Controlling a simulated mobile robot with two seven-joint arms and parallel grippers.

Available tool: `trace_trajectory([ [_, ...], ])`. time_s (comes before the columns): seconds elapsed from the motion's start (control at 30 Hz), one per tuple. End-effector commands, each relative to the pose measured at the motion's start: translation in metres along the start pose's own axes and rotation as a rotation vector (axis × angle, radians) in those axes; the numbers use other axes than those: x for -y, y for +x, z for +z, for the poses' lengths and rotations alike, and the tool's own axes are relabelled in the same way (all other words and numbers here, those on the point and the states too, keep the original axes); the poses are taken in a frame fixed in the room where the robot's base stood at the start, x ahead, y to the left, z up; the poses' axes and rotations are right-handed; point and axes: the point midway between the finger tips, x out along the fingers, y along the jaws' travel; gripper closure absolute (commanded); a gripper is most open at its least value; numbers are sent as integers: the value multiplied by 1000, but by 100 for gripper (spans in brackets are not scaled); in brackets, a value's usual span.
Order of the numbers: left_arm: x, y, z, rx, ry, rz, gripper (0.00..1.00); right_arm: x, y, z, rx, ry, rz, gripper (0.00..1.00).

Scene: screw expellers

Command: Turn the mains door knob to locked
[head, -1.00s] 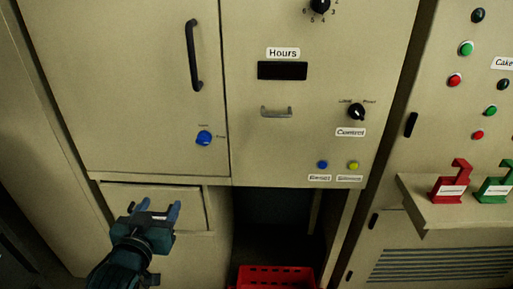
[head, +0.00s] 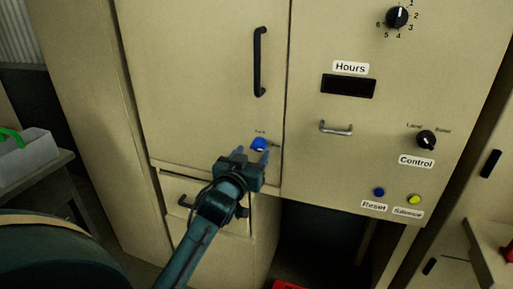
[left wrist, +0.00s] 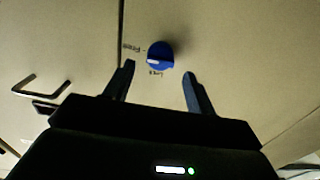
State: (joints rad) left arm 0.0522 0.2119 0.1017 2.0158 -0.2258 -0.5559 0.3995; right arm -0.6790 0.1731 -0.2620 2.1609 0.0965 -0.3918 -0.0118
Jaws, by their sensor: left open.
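The mains door knob (head: 259,143) is a small blue round knob low on the tall beige door, near its right edge. In the left wrist view the knob (left wrist: 160,52) carries a short white mark on its left side, toward a small label that seems to read Free. Another small label, seemingly Lock, is just below it in that view. My left gripper (head: 252,154) is open in front of the knob. In the left wrist view its fingers (left wrist: 158,75) are spread left and right of the knob, with gaps on both sides. My right gripper is out of view.
A black vertical handle (head: 259,62) is above the knob, and a drawer (head: 178,188) is below it. The panel at right has a Control knob (head: 426,139), a small metal handle (head: 336,128) and blue and yellow buttons. A grey bin (head: 25,160) stands at far left.

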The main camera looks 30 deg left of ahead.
Motion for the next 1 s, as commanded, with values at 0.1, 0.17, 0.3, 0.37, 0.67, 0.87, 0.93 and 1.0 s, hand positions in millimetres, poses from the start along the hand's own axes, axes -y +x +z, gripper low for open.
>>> trace_trajectory([
  [0.1, 0, 20, -1, -1, 1, -1, 44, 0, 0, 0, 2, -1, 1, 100],
  [0.17, 0, 26, 0, 0, 0, -1, 44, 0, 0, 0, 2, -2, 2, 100],
  [0.3, 0, 36, 0, 0, 0, 0, 44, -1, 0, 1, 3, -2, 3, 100],
  [0.37, 0, 37, 0, -1, 0, 0, 44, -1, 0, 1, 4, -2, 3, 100],
  [0.67, 0, 38, 0, 0, 0, 0, 48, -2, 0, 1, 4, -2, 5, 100],
  [0.87, 0, 37, 0, 0, 0, 0, 64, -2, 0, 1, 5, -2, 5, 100],
  [0.93, 0, 37, 0, 0, 0, 0, 70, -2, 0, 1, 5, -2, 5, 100],
  [1.0, 0, 37, 0, 0, 0, 0, 76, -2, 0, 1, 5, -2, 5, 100],
])
